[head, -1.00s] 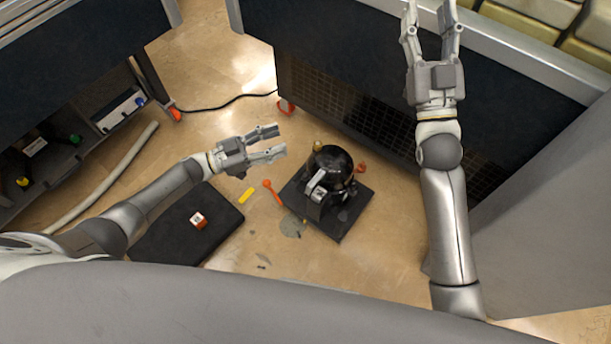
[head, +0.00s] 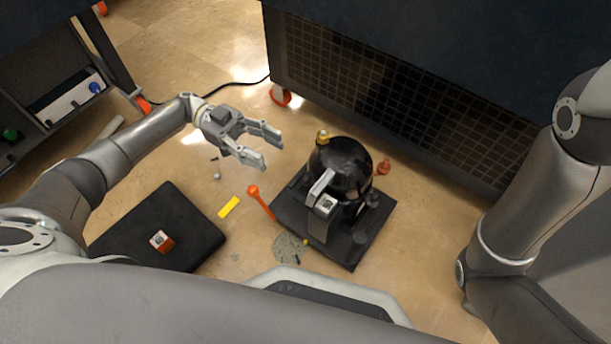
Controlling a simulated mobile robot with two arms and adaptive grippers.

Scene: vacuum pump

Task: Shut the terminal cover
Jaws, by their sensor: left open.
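The black vacuum pump (head: 345,160) stands on a dark square base plate (head: 345,252) on the floor, right of the picture's middle. On its near side is a terminal box (head: 324,206) with a pale face. A light grey flap (head: 319,185) stands up at its left edge and looks like the terminal cover, raised; its hinge is too small to make out. My left gripper (head: 273,150) is open and empty, left of the pump and apart from it, fingers pointing toward it. My right arm comes in at the right edge; its gripper is outside the picture.
An orange tool (head: 261,201) lies beside the base plate's left edge. A yellow strip (head: 229,207) and a black mat (head: 150,245) with a small red-and-white box (head: 161,241) lie further left. A dark cabinet with a mesh front (head: 390,115) stands behind the pump.

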